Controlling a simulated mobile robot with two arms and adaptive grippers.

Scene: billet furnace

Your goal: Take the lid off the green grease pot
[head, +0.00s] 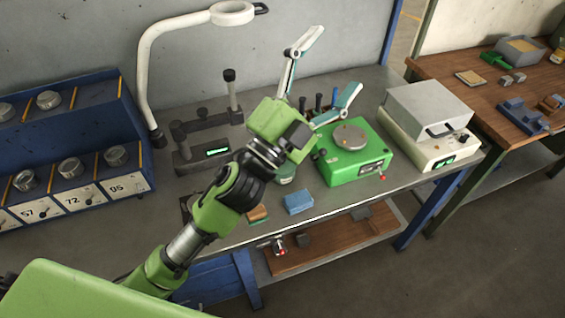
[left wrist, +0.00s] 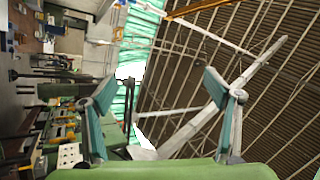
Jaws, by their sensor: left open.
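My left gripper (head: 338,60) is open and empty, raised above the grey workbench in the head view. Its teal fingers are spread wide and point up and to the right. In the left wrist view the open fingers (left wrist: 162,80) have only roof and background between them. A small greenish round pot (head: 285,178) stands on the bench behind my left wrist. It is mostly hidden, so I cannot make out its lid and cannot be sure it is the grease pot. My right gripper is not in view.
A green box with a round metal plate (head: 349,137) and a pale instrument (head: 428,122) stand to the right. A blue block (head: 298,202) lies near the front edge. A blue rack (head: 70,150) and a white lamp (head: 152,70) are left.

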